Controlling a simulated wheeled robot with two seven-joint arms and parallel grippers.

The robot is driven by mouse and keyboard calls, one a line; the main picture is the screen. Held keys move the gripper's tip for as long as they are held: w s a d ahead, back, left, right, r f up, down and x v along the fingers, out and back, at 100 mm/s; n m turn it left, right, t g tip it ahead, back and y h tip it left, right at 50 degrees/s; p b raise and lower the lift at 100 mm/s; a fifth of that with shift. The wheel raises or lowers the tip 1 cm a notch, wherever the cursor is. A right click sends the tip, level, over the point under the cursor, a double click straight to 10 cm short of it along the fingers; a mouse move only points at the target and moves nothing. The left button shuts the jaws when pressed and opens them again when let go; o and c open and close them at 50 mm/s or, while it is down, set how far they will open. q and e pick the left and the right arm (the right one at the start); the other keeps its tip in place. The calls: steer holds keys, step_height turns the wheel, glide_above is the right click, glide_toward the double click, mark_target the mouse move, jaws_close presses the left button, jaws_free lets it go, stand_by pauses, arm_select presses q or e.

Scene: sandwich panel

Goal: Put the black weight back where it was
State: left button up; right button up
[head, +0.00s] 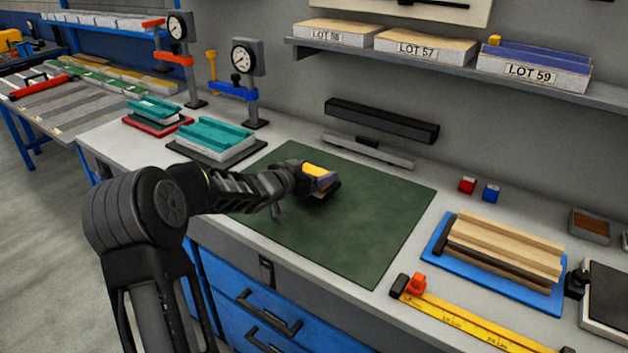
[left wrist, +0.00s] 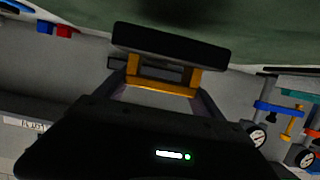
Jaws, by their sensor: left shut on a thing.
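My left gripper (head: 319,176) is over the green mat (head: 370,215), left of the mat's middle. In the head view the block is mostly hidden by the gripper. I cannot tell whether it touches the mat. My right gripper is not in view.
Teal parts (head: 215,139) on a dark base and dial gauges (head: 243,60) stand at the left. A red cube (head: 467,185), a blue cube (head: 491,193), a blue tray (head: 437,254) with wooden strips, and a yellow ruler (head: 470,318) are right of the mat. The mat's front and right are clear.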

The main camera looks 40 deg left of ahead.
mark_target(315, 171)
arm_select(q)
step_height(315, 171, up, 7)
steer(key=shift+w+f+p, duration=0.1)
steer(key=shift+f+p, duration=0.05)
steer(key=shift+p, duration=0.75)
